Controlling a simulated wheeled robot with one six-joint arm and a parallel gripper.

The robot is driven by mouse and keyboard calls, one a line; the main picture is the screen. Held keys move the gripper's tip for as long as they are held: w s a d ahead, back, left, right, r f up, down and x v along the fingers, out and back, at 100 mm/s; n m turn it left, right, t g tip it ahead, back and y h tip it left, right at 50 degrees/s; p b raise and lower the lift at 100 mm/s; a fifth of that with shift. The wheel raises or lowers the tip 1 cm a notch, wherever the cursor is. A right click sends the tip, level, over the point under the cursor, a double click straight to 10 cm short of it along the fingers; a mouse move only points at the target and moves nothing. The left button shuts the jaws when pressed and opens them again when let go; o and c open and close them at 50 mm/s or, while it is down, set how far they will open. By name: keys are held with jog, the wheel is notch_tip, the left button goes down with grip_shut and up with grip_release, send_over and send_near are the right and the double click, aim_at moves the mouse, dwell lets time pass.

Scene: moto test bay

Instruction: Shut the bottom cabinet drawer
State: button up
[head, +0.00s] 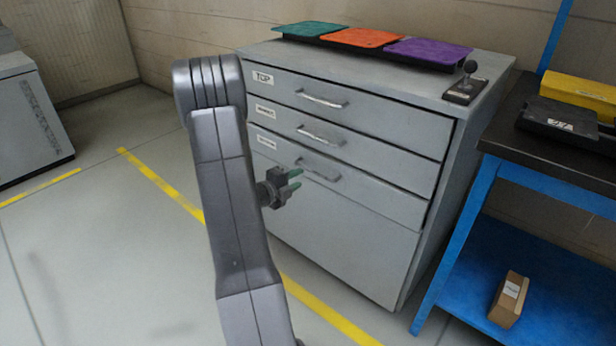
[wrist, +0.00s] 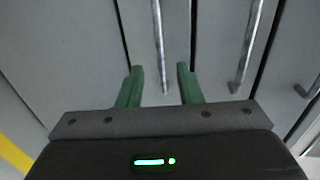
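The grey cabinet (head: 350,255) stands in the middle of the head view with three handled drawers. The bottom drawer (head: 375,194) is the lowest of these, above a plain lower panel. It looks nearly flush with the cabinet; I cannot tell whether a small gap remains. Its bar handle (head: 318,174) is just right of my gripper (head: 297,179). In the wrist view, my gripper (wrist: 161,72) has its two green fingers apart with nothing held. A bar handle (wrist: 159,40) lies ahead, between the finger lines; contact is not visible.
The top drawer (head: 350,102) and middle drawer (head: 370,148) look shut. Coloured trays (head: 362,37) and a small black joystick-like device (head: 464,88) sit on the cabinet. A blue-framed bench (head: 455,235) stands close on the right. Floor at left is clear.

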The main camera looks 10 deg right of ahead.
aim_at(312, 172)
jog(key=x, duration=0.6)
jog(key=shift+b, duration=0.45)
jog(key=shift+w+d, duration=0.1)
jog(key=shift+d, duration=0.05)
jog(key=shift+c, duration=0.2)
grip_shut()
